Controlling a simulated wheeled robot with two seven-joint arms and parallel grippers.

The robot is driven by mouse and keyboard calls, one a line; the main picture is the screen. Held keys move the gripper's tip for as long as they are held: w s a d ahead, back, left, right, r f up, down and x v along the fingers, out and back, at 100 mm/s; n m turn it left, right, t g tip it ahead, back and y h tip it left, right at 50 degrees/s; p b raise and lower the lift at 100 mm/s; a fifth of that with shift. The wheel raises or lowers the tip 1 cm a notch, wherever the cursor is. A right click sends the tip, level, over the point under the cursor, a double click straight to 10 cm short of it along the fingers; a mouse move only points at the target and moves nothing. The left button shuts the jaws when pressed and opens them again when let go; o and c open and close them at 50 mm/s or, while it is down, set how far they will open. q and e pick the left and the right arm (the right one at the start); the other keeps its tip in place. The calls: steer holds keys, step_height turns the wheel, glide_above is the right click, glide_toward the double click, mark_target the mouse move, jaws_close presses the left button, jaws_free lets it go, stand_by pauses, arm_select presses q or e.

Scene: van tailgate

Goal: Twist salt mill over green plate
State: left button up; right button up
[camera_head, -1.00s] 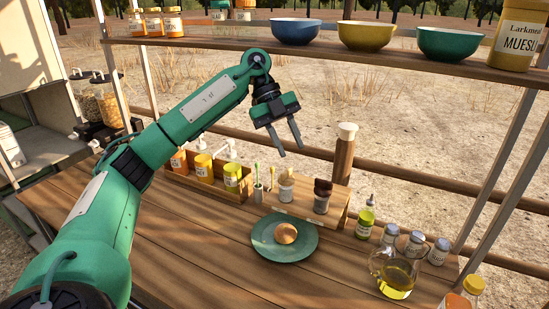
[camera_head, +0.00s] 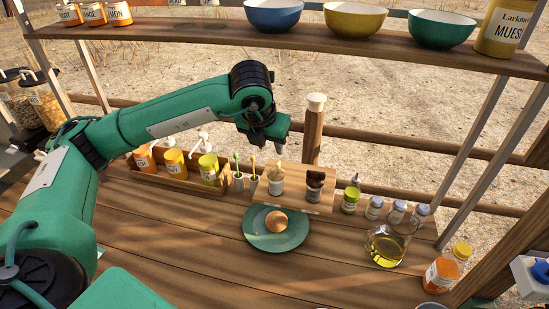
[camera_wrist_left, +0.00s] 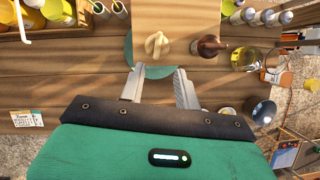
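Two mills stand upright on a wooden riser at the back of the counter: a pale one (camera_head: 276,180), which fits the salt mill, and a dark brown one (camera_head: 314,184). Their labels are too small to read. The left wrist view shows the pale mill (camera_wrist_left: 157,43) and the dark mill (camera_wrist_left: 209,46) from above. The green plate (camera_head: 262,241) lies in front of the riser with a round tan item (camera_head: 276,223) on it. My right gripper is out of view.
A box of sauce bottles (camera_head: 178,190) and small cups with brushes (camera_head: 245,180) stand left of the mills. An oil jug (camera_head: 386,246) and several jars stand to the right. A shelf with bowls (camera_head: 355,22) spans above.

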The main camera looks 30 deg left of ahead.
mark_target(276, 165)
arm_select(q)
steer(key=p+x, duration=0.3)
steer(key=x, duration=0.6)
steer(key=shift+a+f, duration=0.15)
steer(key=shift+a, duration=0.05)
steer(key=shift+w+a+f, duration=0.1)
steer(key=shift+w+f, duration=0.1)
steer(key=shift+f, duration=0.3)
jaws_close()
